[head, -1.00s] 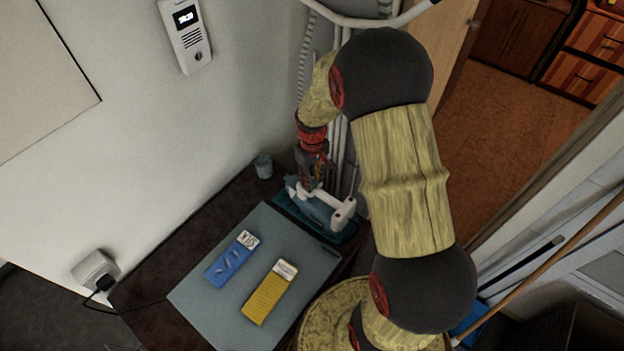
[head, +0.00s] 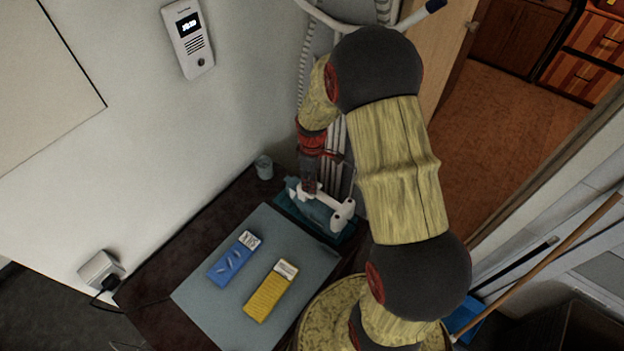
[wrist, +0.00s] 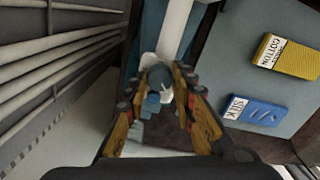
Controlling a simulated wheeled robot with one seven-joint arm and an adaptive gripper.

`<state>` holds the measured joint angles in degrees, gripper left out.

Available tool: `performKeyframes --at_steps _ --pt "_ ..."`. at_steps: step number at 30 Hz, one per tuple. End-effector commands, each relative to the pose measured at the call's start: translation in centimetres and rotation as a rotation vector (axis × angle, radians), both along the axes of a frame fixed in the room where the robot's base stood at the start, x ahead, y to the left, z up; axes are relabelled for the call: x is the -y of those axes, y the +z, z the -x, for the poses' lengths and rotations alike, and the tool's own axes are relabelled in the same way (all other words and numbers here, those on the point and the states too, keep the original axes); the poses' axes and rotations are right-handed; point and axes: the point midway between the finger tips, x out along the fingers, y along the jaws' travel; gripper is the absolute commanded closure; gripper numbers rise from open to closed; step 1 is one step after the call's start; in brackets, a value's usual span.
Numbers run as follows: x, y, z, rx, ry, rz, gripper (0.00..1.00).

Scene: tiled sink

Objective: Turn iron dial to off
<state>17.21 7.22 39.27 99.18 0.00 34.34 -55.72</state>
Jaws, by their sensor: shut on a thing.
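The iron (head: 328,212), teal with a white handle, stands on the dark table beside the grey board. In the wrist view its white handle (wrist: 176,28) runs up from the gripper. The dial (wrist: 158,79) is a small blue-grey knob between my fingertips, partly hidden by them. My gripper (wrist: 167,80) points down at the iron from above and is shut on the dial. In the head view my gripper (head: 310,188) is at the handle's left end, and the dial is hidden there. The dial's markings cannot be read.
A grey board (head: 222,305) holds a blue SILK block (head: 233,259) and a yellow COTTON block (head: 270,291). A small grey cup (head: 264,167) stands near the wall behind the iron. White pipes (wrist: 50,70) run close beside the gripper.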

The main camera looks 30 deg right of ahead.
Motion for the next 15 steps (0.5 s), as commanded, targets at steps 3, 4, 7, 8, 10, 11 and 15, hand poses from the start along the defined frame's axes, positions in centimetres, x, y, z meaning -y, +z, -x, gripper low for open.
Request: performKeyframes --at_steps 3,4,7,8,10,11,15 --pt "0.0 0.1 0.03 -0.001 0.107 -0.001 1.0" --pt "0.0 0.1 0.02 0.0 0.133 0.0 1.0" --pt "0.0 0.1 0.01 0.0 0.217 0.0 1.0" --pt "0.0 0.1 0.01 0.0 0.241 0.0 1.0" --pt "0.0 0.08 0.02 -0.001 0.291 -0.001 1.0" --pt "0.0 0.08 0.02 -0.001 0.312 -0.001 1.0" --pt "0.01 0.04 0.01 -0.001 0.393 -0.001 1.0"
